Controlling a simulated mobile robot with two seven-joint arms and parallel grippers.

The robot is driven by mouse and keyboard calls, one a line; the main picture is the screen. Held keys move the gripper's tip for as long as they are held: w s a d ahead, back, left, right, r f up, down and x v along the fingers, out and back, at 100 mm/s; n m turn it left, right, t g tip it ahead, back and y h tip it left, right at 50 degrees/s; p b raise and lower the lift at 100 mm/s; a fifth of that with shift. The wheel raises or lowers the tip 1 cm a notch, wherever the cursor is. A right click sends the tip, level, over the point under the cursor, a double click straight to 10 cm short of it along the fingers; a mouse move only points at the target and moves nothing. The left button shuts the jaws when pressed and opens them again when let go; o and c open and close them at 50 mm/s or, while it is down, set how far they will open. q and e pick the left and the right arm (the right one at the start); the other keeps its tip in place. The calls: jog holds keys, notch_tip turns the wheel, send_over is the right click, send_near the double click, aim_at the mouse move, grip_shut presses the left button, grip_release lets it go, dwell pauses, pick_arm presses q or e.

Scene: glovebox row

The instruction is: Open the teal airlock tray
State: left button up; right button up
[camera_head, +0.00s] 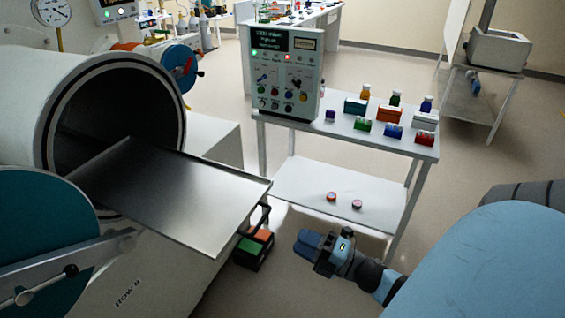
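The airlock tray (185,190) is a bare, flat metal sheet with a low rim. It sticks well out of the round, dark mouth of the white airlock cylinder (110,110). A dark handle (264,214) shows at its outer right end. The teal round door (40,225) with a metal bar latch is swung open at the lower left. My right gripper (308,243), with blue fingers, is low over the floor, right of the tray and apart from it. Its fingers look close together, but I cannot tell whether they are shut. My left gripper is out of view.
A white table (345,135) behind holds a control panel (283,75), small bottles and coloured boxes. Two small round items lie on its lower shelf (300,190). A red-and-green box (254,248) sits under the tray's right end. Floor is clear at the right.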

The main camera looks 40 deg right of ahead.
jog(key=v, duration=0.2)
jog(key=shift+s+d+f, duration=0.1)
jog(key=shift+s, duration=0.25)
dwell(0.4)
